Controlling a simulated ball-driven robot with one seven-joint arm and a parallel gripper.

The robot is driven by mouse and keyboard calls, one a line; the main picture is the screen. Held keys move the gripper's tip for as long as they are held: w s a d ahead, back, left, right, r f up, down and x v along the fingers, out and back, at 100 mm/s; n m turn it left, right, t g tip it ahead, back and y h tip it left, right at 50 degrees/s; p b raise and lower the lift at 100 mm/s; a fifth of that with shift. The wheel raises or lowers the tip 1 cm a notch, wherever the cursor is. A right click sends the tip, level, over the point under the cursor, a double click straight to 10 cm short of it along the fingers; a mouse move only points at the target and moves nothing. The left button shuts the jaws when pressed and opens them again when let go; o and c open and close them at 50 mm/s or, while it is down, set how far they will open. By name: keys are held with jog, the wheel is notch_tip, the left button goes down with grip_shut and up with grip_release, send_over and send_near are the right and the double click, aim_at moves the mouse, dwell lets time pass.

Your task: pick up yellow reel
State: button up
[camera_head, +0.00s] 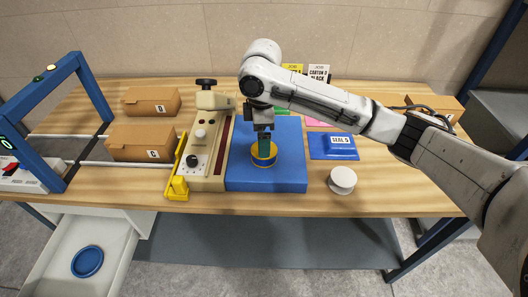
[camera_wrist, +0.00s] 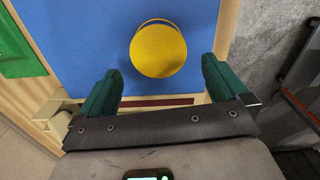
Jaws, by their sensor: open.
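The yellow reel (camera_head: 264,162) stands on the blue mat (camera_head: 285,180) in the head view, with its round yellow top facing up and a dark band around its side. In the wrist view the reel (camera_wrist: 158,50) shows as a yellow disc on blue, just beyond and between the two green fingers. My gripper (camera_head: 264,147) is over the reel in the head view, pointing down, and hides part of it. In the wrist view my gripper (camera_wrist: 163,82) is open, with nothing between its fingers. I cannot tell the exact height gap.
A cream press-like device (camera_head: 207,150) with knobs stands left of the mat. A white reel (camera_head: 342,180) and a blue "SEAL S" packet (camera_head: 333,146) lie to the right. Cardboard boxes (camera_head: 140,142) sit at left. An open drawer (camera_head: 110,240) holds a blue ring (camera_head: 87,261).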

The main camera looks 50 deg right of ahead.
jog(key=shift+s+d+f+p, duration=0.15)
jog(key=shift+f+p, duration=0.5)
jog(key=shift+f, duration=1.95)
jog(key=c, duration=1.1)
